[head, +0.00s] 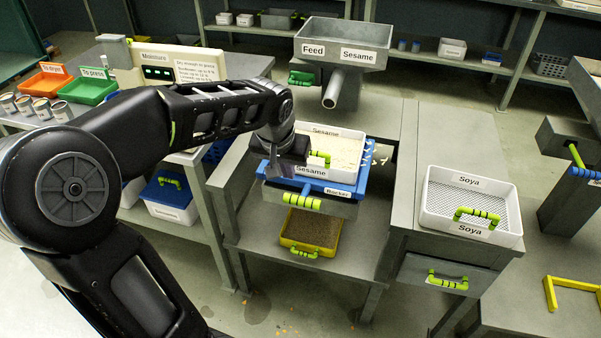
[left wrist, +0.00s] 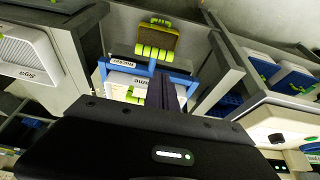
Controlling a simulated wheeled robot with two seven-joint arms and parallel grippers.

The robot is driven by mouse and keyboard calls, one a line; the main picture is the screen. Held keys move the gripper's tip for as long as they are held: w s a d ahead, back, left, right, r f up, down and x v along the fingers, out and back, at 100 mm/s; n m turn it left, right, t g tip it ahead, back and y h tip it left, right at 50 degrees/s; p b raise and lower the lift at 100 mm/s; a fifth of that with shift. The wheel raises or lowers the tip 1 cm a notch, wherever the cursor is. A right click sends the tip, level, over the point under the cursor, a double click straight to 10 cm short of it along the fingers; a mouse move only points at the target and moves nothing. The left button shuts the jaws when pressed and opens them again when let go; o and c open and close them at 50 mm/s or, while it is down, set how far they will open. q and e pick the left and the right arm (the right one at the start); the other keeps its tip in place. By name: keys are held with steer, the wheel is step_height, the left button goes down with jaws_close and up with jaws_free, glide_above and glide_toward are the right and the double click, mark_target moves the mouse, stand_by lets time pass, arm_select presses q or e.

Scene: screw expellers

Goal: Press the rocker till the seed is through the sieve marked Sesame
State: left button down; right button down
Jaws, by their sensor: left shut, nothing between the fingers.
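The white sieve marked Sesame (head: 347,150) sits in the blue rocker frame (head: 350,187), with a pale layer inside it. The frame's front bears the label Rocker. My left gripper (head: 276,172) is shut and empty at the left front corner of the sieve and frame, hiding part of both; I cannot tell whether it touches. In the left wrist view its fingers (left wrist: 165,82) lie over the blue frame (left wrist: 187,77) and beside the white sieve (left wrist: 119,80). A yellow tray (head: 289,243) with brown contents is below. My right gripper is not in view.
A feed hopper marked Sesame (head: 340,32) stands behind, its spout above the sieve's far side. A white Soya sieve (head: 510,225) rests on the bench at right. A green handle (head: 301,202) is on the stand's front. Blue and white bins (head: 168,204) stand left.

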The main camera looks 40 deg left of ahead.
arm_select(q)
steer(key=shift+w+r, duration=0.15)
steer(key=shift+r, duration=0.25)
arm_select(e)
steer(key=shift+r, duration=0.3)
arm_select(q)
glide_toward(296, 198)
steer(key=x, duration=0.6)
steer(key=shift+w+a+f, duration=0.15)
steer(key=shift+w+f, duration=0.05)
steer(key=shift+f, duration=0.1)
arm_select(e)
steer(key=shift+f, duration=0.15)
arm_select(q)
steer(key=shift+b, duration=0.3)
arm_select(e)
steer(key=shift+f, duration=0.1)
